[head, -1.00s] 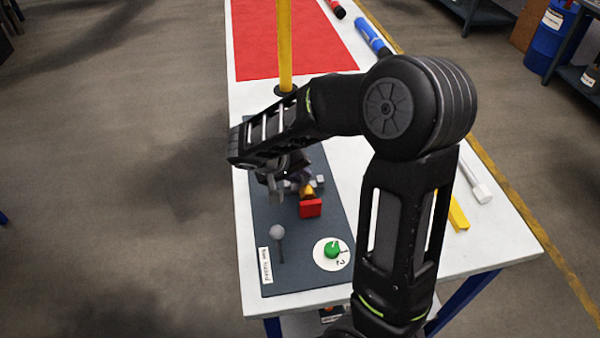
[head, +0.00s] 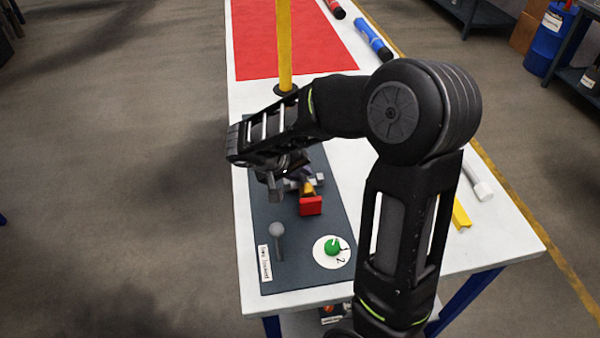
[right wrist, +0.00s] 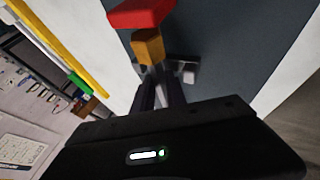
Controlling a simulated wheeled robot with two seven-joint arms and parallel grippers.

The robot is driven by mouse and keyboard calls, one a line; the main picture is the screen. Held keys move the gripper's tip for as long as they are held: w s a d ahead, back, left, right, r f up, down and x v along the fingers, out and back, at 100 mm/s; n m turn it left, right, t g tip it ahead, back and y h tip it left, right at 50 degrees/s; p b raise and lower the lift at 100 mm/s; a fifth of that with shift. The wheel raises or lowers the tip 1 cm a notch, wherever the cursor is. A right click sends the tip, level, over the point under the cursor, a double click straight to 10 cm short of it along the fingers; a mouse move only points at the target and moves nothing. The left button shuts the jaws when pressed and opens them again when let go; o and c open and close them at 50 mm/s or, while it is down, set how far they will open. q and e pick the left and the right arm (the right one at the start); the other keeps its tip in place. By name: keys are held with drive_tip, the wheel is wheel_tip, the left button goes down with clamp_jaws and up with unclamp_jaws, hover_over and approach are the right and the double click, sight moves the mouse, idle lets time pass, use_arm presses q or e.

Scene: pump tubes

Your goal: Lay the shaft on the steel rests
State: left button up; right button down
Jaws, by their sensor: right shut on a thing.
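My right gripper (head: 277,186) is low over the dark grey board, beside a red block (head: 310,206) and a small orange piece (head: 308,189). In the right wrist view, its fingers (right wrist: 161,93) are close together on a narrow grey part that is mostly hidden between them. The orange piece (right wrist: 148,46) and red block (right wrist: 139,14) are just beyond the fingertips. Small steel-coloured blocks (head: 320,179) are beside the gripper; one also shows in the right wrist view (right wrist: 188,72). I cannot tell whether the held part is the shaft. My left gripper is out of view.
The dark board (head: 300,262) lies on a white table (head: 460,252). It bears a ball-topped lever (head: 277,231) and a green knob (head: 332,246). A yellow post (head: 285,45) stands behind. A grey rod (head: 482,191) and a yellow piece (head: 460,215) lie to the right.

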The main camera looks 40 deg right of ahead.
drive_tip(key=shift+s+a+f, duration=0.15)
drive_tip(key=shift+s+f, duration=0.15)
drive_tip(key=shift+f, duration=0.4)
drive_tip(key=c, duration=1.5)
unclamp_jaws()
drive_tip(key=shift+o, duration=1.1)
drive_tip(key=shift+a+r, duration=0.15)
drive_tip(key=shift+r, duration=0.05)
drive_tip(key=shift+w+a+r, duration=0.15)
drive_tip(key=shift+r, duration=0.15)
drive_tip(key=w+v, duration=0.1)
drive_tip(key=v, duration=0.6)
drive_tip(key=shift+s+r, duration=0.4)
drive_tip(key=shift+r, duration=0.1)
